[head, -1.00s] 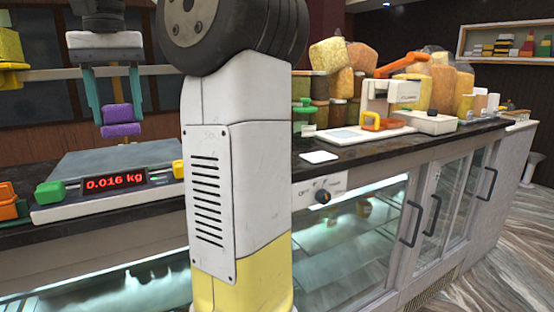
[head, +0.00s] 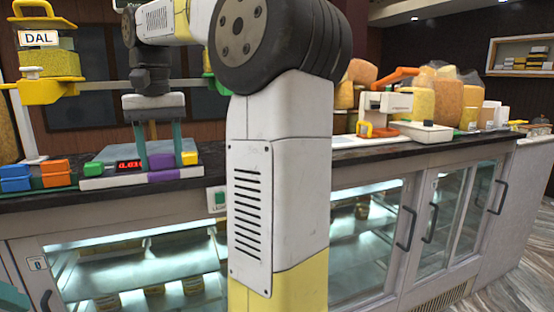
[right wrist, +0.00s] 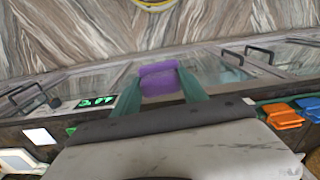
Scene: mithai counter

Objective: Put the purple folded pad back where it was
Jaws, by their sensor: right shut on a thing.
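The purple folded pad (head: 163,160) is between the teal fingers of my right gripper (head: 160,151) in the head view. The right wrist view also shows the purple pad (right wrist: 160,83) between both fingertips (right wrist: 161,90), pinched from either side. The gripper points down over the front of the counter scale (head: 126,180). I cannot tell whether the pad touches the scale. The scale's red display (head: 129,165) is partly covered and only partly readable. A teal piece (head: 12,298) at the lower left edge may be a finger of my left gripper; its jaws do not show.
A green block (head: 93,169) and a yellow block (head: 190,158) sit at the scale's ends. Orange and blue blocks (head: 15,178) stand to its left. Glass cabinets (head: 372,215) front the counter. My own arm blocks the middle.

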